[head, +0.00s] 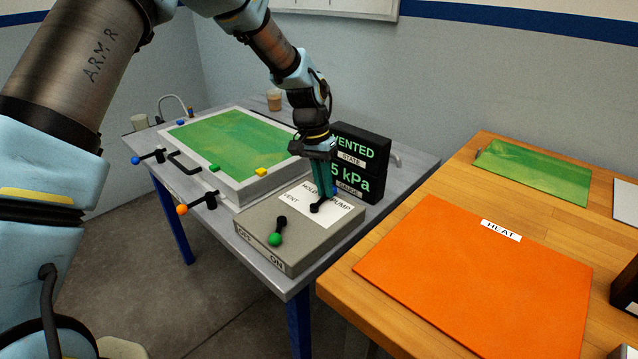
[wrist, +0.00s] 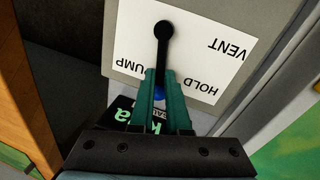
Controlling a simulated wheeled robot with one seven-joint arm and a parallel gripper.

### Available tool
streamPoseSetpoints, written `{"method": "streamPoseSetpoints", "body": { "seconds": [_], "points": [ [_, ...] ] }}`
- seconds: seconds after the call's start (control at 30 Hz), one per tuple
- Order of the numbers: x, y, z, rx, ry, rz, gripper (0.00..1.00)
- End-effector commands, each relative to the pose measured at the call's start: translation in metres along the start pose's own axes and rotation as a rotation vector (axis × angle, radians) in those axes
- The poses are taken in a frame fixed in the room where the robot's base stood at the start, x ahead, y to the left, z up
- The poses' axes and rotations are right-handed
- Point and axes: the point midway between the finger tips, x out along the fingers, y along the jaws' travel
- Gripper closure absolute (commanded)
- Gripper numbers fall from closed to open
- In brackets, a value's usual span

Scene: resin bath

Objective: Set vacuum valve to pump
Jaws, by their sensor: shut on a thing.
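The vacuum valve is a black lever (head: 316,207) on a grey control box (head: 290,240), with a blue knob (head: 334,190) at its end. A white label around it reads VENT, HOLD and PUMP. In the wrist view the lever (wrist: 163,45) runs from its pivot down to the blue knob (wrist: 159,95), pointing between HOLD and PUMP. My gripper (head: 329,186) reaches down from above and is shut on the blue knob. In the wrist view its teal fingers (wrist: 161,88) hide most of the knob and part of the lever's end.
A display (head: 360,160) behind the box shows VENTED and a partly hidden kPa reading. A green-knobbed lever (head: 277,232) sits by OFF/ON. Left stands the green-topped bath (head: 285,178) with blue- (head: 148,158) and orange-knobbed (head: 195,204) levers. An orange HEAT mat (head: 470,280) lies on the wooden table.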

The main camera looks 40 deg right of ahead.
Motion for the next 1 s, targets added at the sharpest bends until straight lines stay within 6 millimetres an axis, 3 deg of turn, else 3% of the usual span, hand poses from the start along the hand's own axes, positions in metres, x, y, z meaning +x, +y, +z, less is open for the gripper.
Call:
{"method": "streamPoseSetpoints", "body": {
  "seconds": [0.4, 0.97, 1.0],
  "points": [
    [0.0019, 0.0101, -0.0002, 0.181, -0.036, 0.001, 1.00],
    [0.0024, 0.0117, 0.0000, 0.206, -0.041, 0.001, 1.00],
    [0.0024, 0.0117, 0.0000, 0.206, -0.041, 0.001, 0.81]
  ]
}}
